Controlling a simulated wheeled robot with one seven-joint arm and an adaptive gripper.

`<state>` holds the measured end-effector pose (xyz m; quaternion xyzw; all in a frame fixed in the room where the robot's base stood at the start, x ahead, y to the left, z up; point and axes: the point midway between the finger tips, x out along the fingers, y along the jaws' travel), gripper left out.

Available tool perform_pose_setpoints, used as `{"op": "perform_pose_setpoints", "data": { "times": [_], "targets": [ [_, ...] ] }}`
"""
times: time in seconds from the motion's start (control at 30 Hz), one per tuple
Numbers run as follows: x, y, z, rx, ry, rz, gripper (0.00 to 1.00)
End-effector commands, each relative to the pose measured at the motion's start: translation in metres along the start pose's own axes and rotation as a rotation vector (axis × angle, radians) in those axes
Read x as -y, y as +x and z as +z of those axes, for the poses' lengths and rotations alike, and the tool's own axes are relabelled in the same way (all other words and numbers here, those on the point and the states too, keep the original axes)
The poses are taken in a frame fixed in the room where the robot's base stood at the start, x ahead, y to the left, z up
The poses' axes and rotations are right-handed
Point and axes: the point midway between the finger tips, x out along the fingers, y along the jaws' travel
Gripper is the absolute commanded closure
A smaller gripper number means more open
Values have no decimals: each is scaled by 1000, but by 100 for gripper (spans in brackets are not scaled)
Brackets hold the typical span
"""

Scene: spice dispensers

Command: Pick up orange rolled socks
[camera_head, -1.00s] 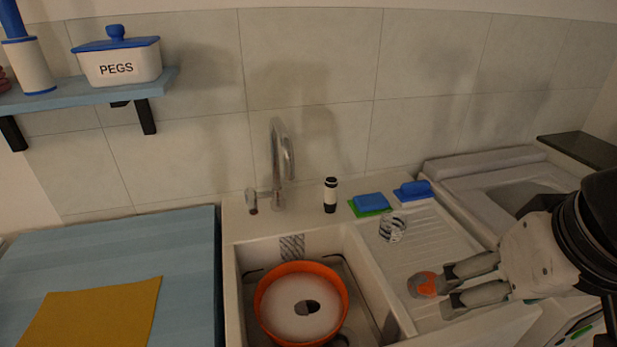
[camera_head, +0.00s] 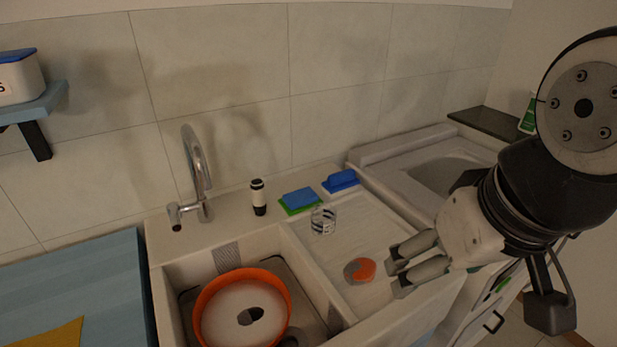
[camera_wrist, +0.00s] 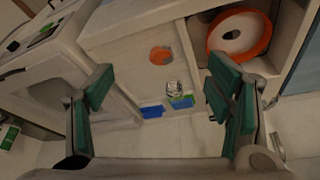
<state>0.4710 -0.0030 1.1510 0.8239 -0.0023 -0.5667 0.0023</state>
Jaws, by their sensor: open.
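The orange and grey rolled socks (camera_head: 360,270) lie on the ribbed drainboard (camera_head: 346,220) to the right of the sink basin. They also show in the wrist view (camera_wrist: 161,56), above centre, between and beyond the fingers. My gripper (camera_head: 396,266) is open and empty. In the head view its fingertips are just right of the socks, with a small gap showing. In the wrist view the green-padded fingers (camera_wrist: 160,95) are spread wide on either side, and nothing is between the pads.
An orange basin (camera_head: 243,312) sits in the sink. A faucet (camera_head: 196,165) rises at the back left.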

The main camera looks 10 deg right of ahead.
Motion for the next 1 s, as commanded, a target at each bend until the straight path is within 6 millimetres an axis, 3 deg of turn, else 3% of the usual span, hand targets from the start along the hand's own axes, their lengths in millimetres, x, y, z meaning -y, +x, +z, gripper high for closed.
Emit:
{"op": "perform_pose_setpoints", "data": {
  "times": [0.63, 0.83, 1.0],
  "targets": [
    [-1, -1, -7, 15, -52, 11, 26],
    [-4, 3, -41, 91, -342, 46, 26],
    [-4, 19, -76, 173, -668, 39, 26]
  ]
}}
